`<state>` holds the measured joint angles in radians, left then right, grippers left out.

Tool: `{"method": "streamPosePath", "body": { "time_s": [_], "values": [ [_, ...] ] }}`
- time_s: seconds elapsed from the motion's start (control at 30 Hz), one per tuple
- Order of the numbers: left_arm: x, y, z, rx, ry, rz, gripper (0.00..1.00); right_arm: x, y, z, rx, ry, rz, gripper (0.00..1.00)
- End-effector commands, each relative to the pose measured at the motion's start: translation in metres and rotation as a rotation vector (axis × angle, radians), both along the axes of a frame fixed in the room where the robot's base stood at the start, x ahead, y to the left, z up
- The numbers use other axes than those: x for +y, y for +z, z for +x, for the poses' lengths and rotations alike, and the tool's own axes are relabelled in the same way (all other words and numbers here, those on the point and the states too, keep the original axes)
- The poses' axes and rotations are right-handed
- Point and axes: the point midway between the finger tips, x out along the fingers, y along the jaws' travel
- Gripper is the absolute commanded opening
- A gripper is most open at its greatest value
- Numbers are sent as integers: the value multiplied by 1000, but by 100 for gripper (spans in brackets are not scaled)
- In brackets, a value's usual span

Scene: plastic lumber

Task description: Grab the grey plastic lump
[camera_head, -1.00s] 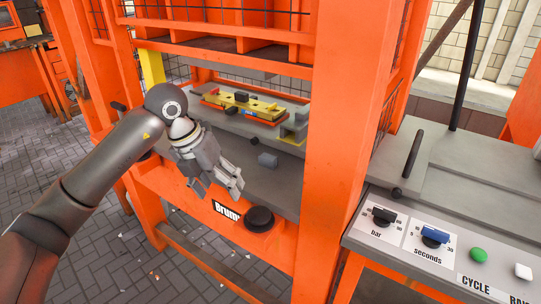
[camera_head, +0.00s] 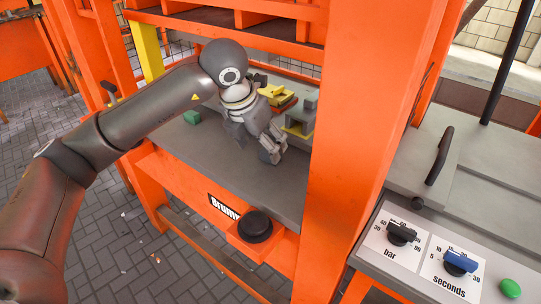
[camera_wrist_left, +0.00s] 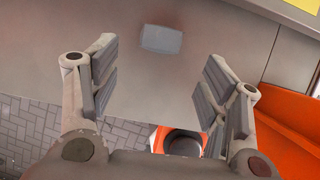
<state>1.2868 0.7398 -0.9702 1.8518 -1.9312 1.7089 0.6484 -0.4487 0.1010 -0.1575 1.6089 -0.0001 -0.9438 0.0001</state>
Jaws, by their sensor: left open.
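The grey plastic lump (camera_wrist_left: 162,39) shows in the left wrist view as a small rounded block lying on the grey metal work surface (camera_wrist_left: 180,85). It lies just beyond the fingertips, roughly midway between them. My left gripper (camera_wrist_left: 161,75) is open, with its padded fingers on either side and nothing between them. In the head view my left gripper (camera_head: 258,147) hangs over the work surface (camera_head: 215,155) inside the orange frame. I cannot make out the lump there; the gripper appears to cover it. My right gripper is in neither view.
A thick orange post (camera_head: 350,130) stands right of the gripper, with orange bars above. A grey and yellow fixture (camera_head: 300,118) and yellow parts (camera_head: 272,91) sit behind. A green piece (camera_head: 191,117) lies to the left. A black button (camera_head: 255,226) is at the front.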

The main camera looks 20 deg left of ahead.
Motion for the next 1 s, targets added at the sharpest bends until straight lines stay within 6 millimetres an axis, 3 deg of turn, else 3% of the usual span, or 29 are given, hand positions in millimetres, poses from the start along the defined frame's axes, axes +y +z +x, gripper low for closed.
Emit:
{"method": "streamPosePath", "body": {
  "time_s": [0.33,0.57,0.93,1.0],
  "values": [
    [-5,-41,19,1,1,-1,70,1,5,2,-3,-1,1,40],
    [-5,-44,21,-1,0,1,70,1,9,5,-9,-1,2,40],
    [-5,-44,21,-1,0,0,25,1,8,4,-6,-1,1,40],
    [-5,-44,21,-2,0,-1,22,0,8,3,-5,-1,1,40]
  ]
}}
